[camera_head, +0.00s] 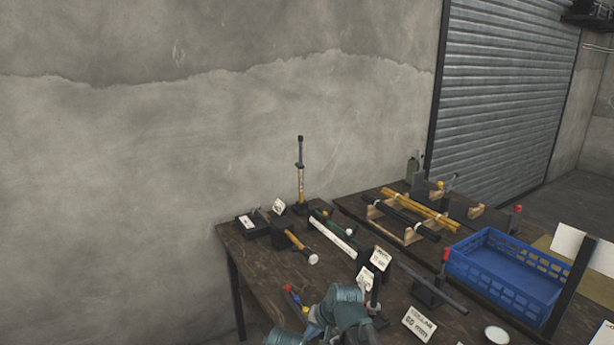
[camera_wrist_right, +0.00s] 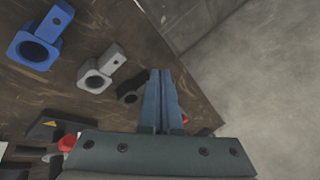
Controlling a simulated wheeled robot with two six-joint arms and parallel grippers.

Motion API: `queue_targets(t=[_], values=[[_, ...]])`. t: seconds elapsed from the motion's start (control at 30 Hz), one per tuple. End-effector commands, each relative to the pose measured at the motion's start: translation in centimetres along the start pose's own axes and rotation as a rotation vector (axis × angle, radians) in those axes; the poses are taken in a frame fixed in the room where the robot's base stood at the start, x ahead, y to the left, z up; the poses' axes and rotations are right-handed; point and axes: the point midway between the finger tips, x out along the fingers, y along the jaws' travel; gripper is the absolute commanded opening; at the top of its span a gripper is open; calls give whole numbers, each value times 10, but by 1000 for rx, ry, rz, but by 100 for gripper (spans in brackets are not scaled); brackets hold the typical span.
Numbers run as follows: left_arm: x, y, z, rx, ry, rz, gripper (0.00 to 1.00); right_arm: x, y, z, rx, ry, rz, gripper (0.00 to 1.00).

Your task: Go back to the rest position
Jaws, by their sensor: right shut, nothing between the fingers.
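My right gripper (camera_wrist_right: 163,75) is shut and empty in the right wrist view. Its two blue-grey fingers lie together above the dark wooden table (camera_wrist_right: 120,22), close to the table's edge. In the head view the teal parts of my right arm (camera_head: 342,306) show at the bottom centre, in front of the table's near side; the fingertips are not clear there. My left gripper is not in view.
A blue bracket (camera_wrist_right: 36,50), a grey bracket (camera_wrist_right: 97,78) and a dark part lie near the fingers. The head view shows a blue crate (camera_head: 500,280), a hammer (camera_head: 299,243), an upright tool (camera_head: 300,180) and racked rods (camera_head: 425,212). Concrete wall stands left.

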Motion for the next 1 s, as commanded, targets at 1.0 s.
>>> queue_targets(t=[1.0], values=[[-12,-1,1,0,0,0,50,-68,77,177,-552,-375,444,0]])
